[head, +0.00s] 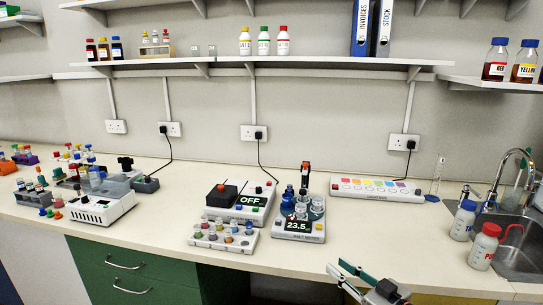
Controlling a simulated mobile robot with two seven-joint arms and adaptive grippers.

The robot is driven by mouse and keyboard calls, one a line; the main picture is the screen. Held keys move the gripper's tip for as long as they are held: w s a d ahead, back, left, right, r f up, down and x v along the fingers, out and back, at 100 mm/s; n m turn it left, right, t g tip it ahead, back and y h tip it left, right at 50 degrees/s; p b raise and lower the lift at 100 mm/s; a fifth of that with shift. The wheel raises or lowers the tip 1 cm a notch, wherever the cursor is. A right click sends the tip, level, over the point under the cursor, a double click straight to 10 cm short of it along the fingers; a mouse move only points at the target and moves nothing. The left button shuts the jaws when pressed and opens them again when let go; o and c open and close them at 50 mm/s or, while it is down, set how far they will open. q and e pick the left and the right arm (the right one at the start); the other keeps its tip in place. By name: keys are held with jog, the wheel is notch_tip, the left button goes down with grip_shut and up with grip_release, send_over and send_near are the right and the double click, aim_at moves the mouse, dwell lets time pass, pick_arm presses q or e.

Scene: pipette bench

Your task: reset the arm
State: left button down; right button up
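My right gripper (338,267) shows at the bottom of the head view, right of centre, in front of the bench's front edge. My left gripper and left arm are not in view.
The bench (300,258) has clear room at front right. A rack of coloured vials (222,237), an OFF-display device (240,199) and a lightbox (375,188) stand behind. Red-capped (484,246) and blue-capped (464,220) bottles stand by the sink (518,262).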

jog(key=s+d+f+m+g+h, duration=0.2)
jog(key=s+f+h, duration=0.4)
jog(key=s+f, duration=2.2)
jog(key=shift+d+g+h, duration=0.3)
jog(key=shift+d+g, duration=0.2)
jog(key=shift+g, duration=0.4)
